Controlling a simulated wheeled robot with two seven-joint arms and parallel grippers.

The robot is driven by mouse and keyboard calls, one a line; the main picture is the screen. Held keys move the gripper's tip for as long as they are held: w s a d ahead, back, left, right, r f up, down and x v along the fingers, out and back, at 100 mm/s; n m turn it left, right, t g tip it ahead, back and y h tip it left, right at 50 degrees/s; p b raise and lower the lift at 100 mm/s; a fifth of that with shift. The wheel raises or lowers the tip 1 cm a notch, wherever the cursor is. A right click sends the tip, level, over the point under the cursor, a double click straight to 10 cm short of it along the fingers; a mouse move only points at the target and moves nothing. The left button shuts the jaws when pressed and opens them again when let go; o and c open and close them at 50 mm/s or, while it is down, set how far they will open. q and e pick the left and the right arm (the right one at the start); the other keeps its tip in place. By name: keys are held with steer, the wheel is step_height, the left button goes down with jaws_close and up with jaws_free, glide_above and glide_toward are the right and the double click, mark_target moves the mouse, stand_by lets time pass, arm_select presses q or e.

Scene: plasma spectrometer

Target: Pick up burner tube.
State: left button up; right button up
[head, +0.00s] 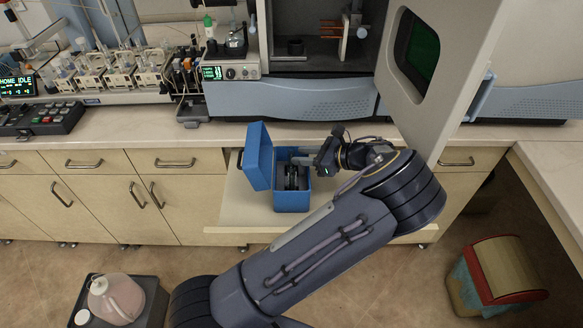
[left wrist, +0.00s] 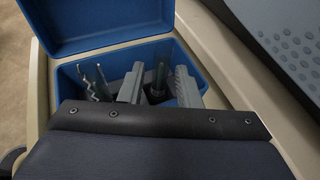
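An open blue box (head: 293,200) stands on the pulled-out shelf, its lid tipped up on the left. It also shows in the left wrist view (left wrist: 68,75). My left gripper (head: 301,160) reaches into the top of the box from the right. In the left wrist view its two grey fingers are apart. A clear, greenish glass tube (left wrist: 160,73), which looks like the burner tube, stands upright between them with a dark base below. I cannot tell whether either finger touches it. My right gripper is not in view.
Silvery pronged metal pieces (left wrist: 97,84) stand in the box left of the fingers. The open spectrometer door (head: 440,70) hangs behind my wrist on the right. The counter edge (head: 150,140) runs behind the box. The shelf (head: 243,205) is bare beside the box.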

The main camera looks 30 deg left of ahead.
mark_target(292, 155)
arm_select(q)
steer(key=p+x, duration=0.1)
steer(key=x, duration=0.3)
steer(key=shift+a+f, duration=0.25)
steer(key=shift+f, duration=0.1)
jaws_close()
steer(key=shift+w+r, duration=0.1)
steer(key=shift+r, duration=0.05)
